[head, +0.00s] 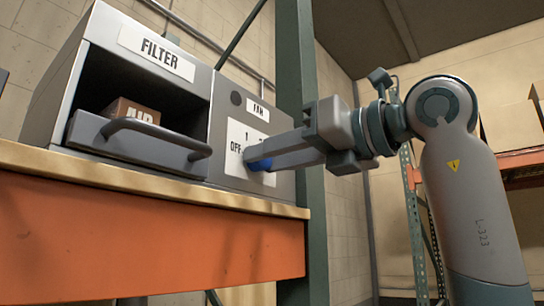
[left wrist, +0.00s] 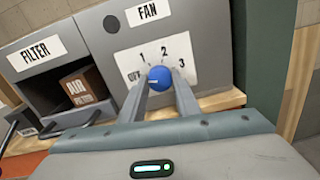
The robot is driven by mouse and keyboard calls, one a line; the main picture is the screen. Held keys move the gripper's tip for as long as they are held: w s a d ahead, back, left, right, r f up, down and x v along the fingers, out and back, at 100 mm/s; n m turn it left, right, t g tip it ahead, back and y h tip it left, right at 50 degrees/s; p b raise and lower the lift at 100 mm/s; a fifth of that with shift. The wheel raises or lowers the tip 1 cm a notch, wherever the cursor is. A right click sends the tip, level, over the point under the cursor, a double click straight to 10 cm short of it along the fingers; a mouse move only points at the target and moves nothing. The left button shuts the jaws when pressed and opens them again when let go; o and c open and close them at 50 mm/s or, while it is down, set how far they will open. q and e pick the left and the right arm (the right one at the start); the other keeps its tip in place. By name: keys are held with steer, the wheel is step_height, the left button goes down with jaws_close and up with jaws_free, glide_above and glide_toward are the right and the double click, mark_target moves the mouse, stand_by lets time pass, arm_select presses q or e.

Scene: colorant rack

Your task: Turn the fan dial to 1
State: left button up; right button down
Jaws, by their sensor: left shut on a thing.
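The fan dial (head: 259,165) is a round blue knob on a white plate on the front of the grey fan panel. In the left wrist view the dial (left wrist: 160,77) shows a pale mark on its left side, towards OFF. The plate (left wrist: 178,54) reads OFF, 1, 2 and 3 in an arc from left to right. My left gripper (head: 272,156) is shut on the dial, with one finger on each side of it in the left wrist view (left wrist: 161,88). The fingers hide part of the plate in the head view. My right gripper is not in view.
A grey FILTER housing (head: 146,52) stands left of the panel, its drawer (head: 128,143) open with a brown AIR FILTER box (head: 133,110) inside. All rest on a wooden shelf (head: 150,193) with an orange beam (head: 150,240). A green post (head: 296,60) stands close right.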

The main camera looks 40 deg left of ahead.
arm_select(q)
steer(key=shift+m, duration=0.3)
steer(key=m, duration=0.8)
steer(key=shift+m, duration=0.3)
stand_by(0.3)
steer(key=o, duration=1)
steer(key=shift+o, duration=0.2)
steer(key=shift+d, duration=0.15)
